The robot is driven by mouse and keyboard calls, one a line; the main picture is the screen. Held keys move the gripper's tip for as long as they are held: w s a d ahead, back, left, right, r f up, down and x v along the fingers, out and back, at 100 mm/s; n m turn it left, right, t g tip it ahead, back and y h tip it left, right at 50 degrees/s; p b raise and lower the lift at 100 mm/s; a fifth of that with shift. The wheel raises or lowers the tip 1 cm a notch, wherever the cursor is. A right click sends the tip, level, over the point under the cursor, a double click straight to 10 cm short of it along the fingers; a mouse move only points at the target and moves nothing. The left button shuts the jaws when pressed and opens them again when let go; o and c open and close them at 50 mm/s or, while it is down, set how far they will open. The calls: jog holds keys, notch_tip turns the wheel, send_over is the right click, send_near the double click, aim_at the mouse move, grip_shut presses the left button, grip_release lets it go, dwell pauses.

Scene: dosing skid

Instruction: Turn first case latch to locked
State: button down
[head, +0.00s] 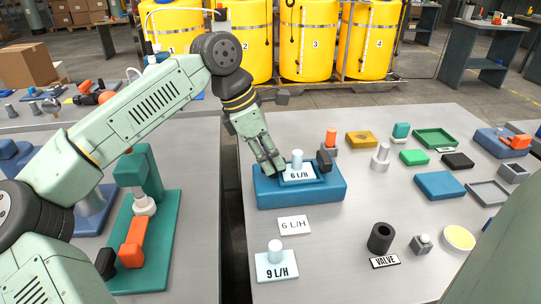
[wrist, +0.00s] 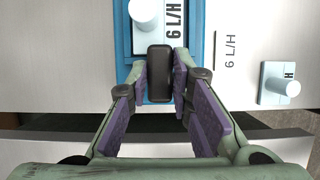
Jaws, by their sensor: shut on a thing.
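A blue case (head: 300,195) stands on the right-hand table and holds a white 6 L/H plate with a white knob (head: 297,159). In the wrist view the case (wrist: 125,45) and its plate (wrist: 146,38) are at the top. My gripper (head: 272,166) is at the left end of the case. Its fingers are shut on a dark, upright-looking latch (wrist: 159,75), one finger on each side. In the head view this latch is mostly hidden by the fingers. A second dark latch (head: 325,159) stands at the right end of the case.
In front of the case lie a 6 L/H label (head: 293,225) and a 9 L/H plate with a knob (head: 277,265). A black ring (head: 380,237) and a VALVE label (head: 384,262) lie at right. A gap separates the tables. An orange-handled green fixture (head: 134,243) stands left.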

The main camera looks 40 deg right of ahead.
jog(key=c, duration=1.4)
grip_release()
jog(key=shift+c, duration=0.2)
jog(key=shift+r, duration=0.1)
jog(key=v, duration=1.1)
jog(key=shift+r, duration=0.4)
jog(key=shift+w, duration=0.1)
